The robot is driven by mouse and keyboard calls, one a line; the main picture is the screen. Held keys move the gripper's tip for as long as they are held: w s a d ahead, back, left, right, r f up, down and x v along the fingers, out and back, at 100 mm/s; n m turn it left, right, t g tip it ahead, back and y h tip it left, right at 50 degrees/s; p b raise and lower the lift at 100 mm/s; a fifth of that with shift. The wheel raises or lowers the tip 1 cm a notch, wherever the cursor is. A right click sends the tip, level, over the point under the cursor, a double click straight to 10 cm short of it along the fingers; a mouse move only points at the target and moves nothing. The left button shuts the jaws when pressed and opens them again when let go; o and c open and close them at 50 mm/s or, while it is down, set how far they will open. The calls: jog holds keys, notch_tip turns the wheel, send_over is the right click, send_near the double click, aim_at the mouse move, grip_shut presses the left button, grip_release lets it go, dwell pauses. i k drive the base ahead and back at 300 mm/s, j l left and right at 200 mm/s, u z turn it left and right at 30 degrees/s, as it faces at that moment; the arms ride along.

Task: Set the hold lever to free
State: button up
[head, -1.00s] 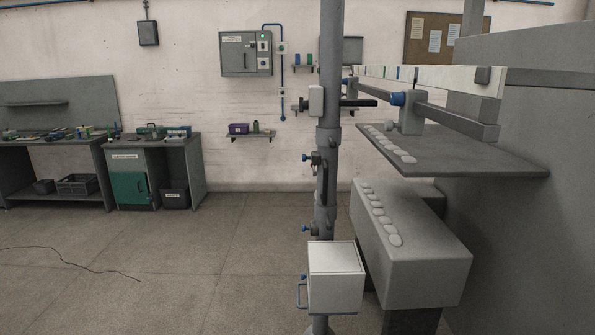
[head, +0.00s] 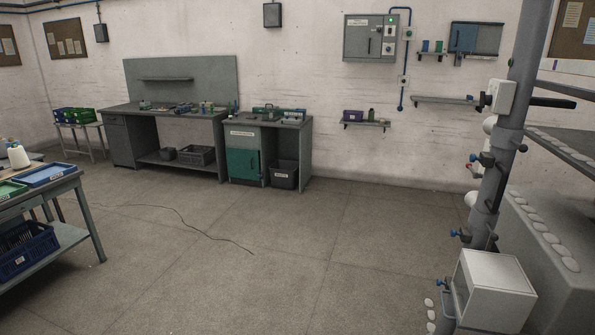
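The grey post (head: 517,95) of the winder stands at the right edge in the head view, slightly tilted in the picture. A white block (head: 501,97) sits on it, with a dark horizontal handle (head: 553,102) pointing right. Lower on the post are small clamps with blue knobs, one at mid height (head: 486,160) and one lower (head: 461,235). No label shows which of these is the hold lever, and its setting cannot be read. My gripper is not in view.
A white box (head: 495,288) juts out at the foot of the post. Grey machine bodies (head: 565,262) stand behind it. A table (head: 88,205) with trays is at the left; benches (head: 225,125) line the back wall. A thin cable (head: 190,225) lies on the otherwise open floor.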

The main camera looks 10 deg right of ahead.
aim_at(469, 165)
jog(key=i+j+z, duration=0.2)
jog(key=i, duration=0.45)
jog(key=i+j+z, duration=0.2)
jog(key=i+j, duration=0.3)
jog(key=i+j+z, duration=0.25)
jog(key=i+j, duration=0.25)
jog(key=i, duration=0.2)
jog(key=i+z, duration=0.4)
jog(key=i+j+z, duration=0.1)
jog(key=i+z, duration=0.3)
jog(key=i, duration=0.15)
jog(key=i+j+z, duration=0.2)
jog(key=i+z, duration=0.25)
jog(key=i+j+z, duration=0.6)
jog(key=z, duration=0.2)
jog(key=i+j+z, duration=0.6)
jog(key=j+z, duration=0.15)
jog(key=i+j+z, duration=0.15)
jog(key=j+z, duration=0.25)
